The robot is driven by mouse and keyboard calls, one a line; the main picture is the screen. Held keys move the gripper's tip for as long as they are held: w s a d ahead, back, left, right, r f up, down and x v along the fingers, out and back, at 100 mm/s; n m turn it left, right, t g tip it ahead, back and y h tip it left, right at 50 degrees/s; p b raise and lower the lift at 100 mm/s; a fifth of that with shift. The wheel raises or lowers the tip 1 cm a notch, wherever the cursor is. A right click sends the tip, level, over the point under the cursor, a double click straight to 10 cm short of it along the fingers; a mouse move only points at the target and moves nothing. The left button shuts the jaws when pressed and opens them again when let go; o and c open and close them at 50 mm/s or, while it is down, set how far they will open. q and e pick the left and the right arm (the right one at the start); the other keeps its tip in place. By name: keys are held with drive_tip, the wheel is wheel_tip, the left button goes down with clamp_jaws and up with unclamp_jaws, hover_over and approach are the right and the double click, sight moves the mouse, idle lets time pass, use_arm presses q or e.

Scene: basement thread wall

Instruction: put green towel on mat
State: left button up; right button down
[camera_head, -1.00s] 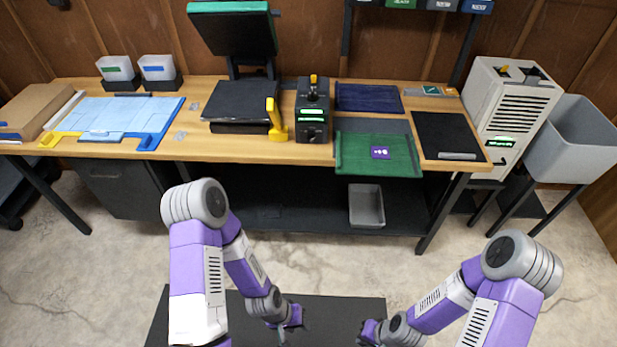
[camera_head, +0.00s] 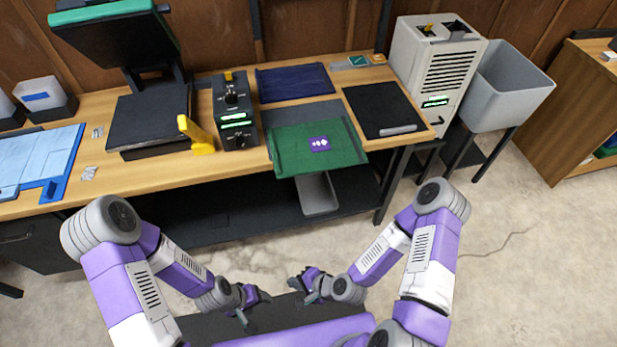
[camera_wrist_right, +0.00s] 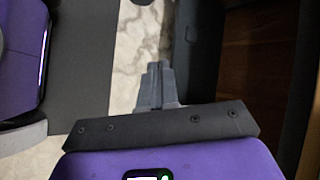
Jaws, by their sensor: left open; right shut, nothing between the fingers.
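The green towel (camera_head: 300,150) with a purple label lies flat at the front edge of the workbench, partly over a dark grey sheet (camera_head: 301,112), its front part hanging past the edge. A black mat (camera_head: 384,105) with a grey strip lies to its right and looks bare. My left gripper (camera_head: 255,308) is open and empty, low in front of the bench. My right gripper (camera_head: 302,288) is shut and empty, slightly higher and to the right. In the right wrist view its fingers (camera_wrist_right: 155,75) are together. Both grippers are well short of the towel.
A folded blue towel (camera_head: 294,82) lies behind the green one. A black device (camera_head: 236,112) and a heat press (camera_head: 152,115) with a yellow handle stand to the left. A white machine (camera_head: 440,75) and a grey bin (camera_head: 505,85) stand at the right. Open floor lies before the bench.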

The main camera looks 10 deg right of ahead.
drive_tip(key=w+d+r+m+t+h, duration=0.3)
drive_tip(key=w+d+r+m+t, duration=0.3)
drive_tip(key=m, duration=0.6)
drive_tip(key=w+d+r+m+t+h, duration=0.3)
drive_tip(key=w+r+m+t+h, duration=0.15)
drive_tip(key=r+m+t, duration=0.5)
drive_tip(key=w+m+g+b, duration=0.2)
drive_tip(key=w+b, duration=0.3)
drive_tip(key=w, duration=0.9)
drive_tip(key=shift+w+f+g+b, duration=0.15)
drive_tip(key=shift+f+g+b, duration=0.15)
drive_tip(key=shift+f+g, duration=0.1)
drive_tip(key=shift+d+m, duration=0.15)
drive_tip(key=shift+m, duration=0.1)
